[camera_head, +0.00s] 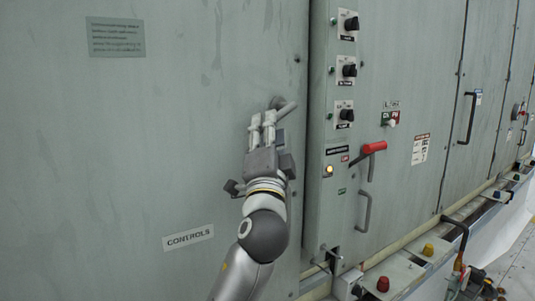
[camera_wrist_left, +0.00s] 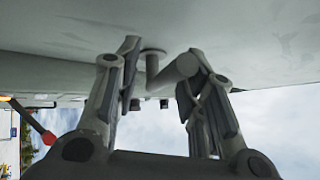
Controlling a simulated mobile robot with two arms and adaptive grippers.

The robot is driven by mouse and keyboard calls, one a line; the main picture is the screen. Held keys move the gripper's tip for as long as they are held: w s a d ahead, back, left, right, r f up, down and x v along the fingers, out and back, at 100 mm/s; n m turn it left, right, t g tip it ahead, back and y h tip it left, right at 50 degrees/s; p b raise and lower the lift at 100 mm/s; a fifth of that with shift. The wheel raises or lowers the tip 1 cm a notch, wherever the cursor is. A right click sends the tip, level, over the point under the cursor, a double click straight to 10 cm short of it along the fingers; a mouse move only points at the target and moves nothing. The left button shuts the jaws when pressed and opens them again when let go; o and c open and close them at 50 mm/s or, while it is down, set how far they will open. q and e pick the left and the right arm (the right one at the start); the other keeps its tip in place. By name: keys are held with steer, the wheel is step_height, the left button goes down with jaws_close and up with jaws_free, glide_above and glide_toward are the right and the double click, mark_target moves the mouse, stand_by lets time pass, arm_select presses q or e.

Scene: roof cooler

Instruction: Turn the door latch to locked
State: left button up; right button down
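The door latch (camera_head: 286,110) is a grey lever on the large grey-green cabinet door, slanting up to the right from its pivot. In the left wrist view the latch (camera_wrist_left: 153,62) shows a round mount and a thick bar whose blunt end points toward the right finger. My left gripper (camera_head: 262,120) is just left of and below the lever, fingers pointing up. In the wrist view my left gripper (camera_wrist_left: 162,68) is open, with the latch mount between its fingers. The bar is at or beside the right finger; contact is unclear. My right gripper is not in view.
A panel right of the door has several black knobs (camera_head: 349,70), a lit lamp (camera_head: 328,171), a red-handled switch (camera_head: 373,148) and a pull handle (camera_head: 365,211). A CONTROLS label (camera_head: 188,237) is low on the door. A ledge with coloured knobs (camera_head: 383,284) runs below.

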arm_select(q)
steer(key=v, duration=1.1)
steer(key=shift+w, duration=0.1)
